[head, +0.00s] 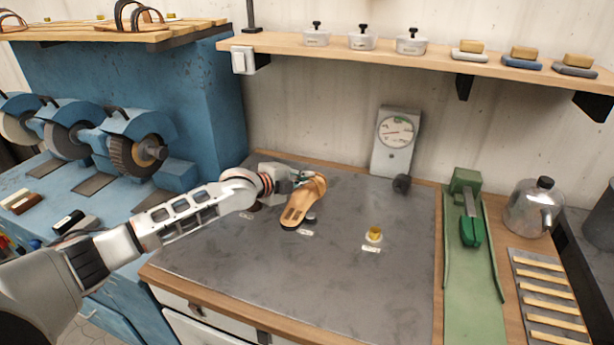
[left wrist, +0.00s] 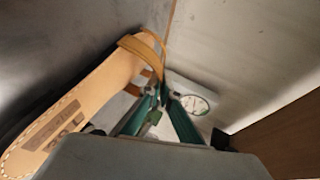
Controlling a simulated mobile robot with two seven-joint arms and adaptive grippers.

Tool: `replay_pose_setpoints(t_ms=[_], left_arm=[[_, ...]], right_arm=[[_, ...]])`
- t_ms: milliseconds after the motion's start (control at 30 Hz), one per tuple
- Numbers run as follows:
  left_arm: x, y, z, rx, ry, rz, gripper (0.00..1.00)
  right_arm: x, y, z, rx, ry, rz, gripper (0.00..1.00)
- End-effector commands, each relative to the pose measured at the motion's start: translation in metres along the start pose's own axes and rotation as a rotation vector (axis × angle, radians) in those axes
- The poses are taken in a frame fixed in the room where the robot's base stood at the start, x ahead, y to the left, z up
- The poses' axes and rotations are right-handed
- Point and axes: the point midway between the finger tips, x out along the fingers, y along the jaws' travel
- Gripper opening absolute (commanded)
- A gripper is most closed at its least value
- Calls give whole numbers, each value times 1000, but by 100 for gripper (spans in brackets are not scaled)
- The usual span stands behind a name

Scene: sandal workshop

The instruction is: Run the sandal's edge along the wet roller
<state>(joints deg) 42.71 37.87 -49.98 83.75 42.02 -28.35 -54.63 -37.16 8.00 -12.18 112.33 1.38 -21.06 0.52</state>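A tan sandal (head: 302,203) hangs at the end of my left arm, toe toward the lower left, over the grey worktop. My left gripper (head: 300,180) is shut on its strap end; the left wrist view shows the green fingers (left wrist: 158,100) closing together at the strap of the sandal (left wrist: 85,103). A small dark round fitting (head: 311,219) with a label shows just right of the sandal. I cannot tell which of these, if either, is the wet roller. My right gripper is not in view.
A dial gauge (head: 396,136) stands at the back wall. A green bench strip (head: 472,290) and a metal kettle (head: 533,207) are to the right. Blue machines with wheels (head: 140,155) stand left. The front worktop (head: 320,290) is clear.

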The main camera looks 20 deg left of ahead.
Motion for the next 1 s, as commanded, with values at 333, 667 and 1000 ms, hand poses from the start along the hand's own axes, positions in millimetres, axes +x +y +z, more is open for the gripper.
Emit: replay_pose_setpoints(t_ms=[333,667,1000], left_arm=[[-1,-2,-1,-1,1,-4,0],[-8,1,-3,-1,2,-3,0],[-15,4,-5,-1,1,-4,0]], right_arm=[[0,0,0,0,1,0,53],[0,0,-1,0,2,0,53],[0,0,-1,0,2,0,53]])
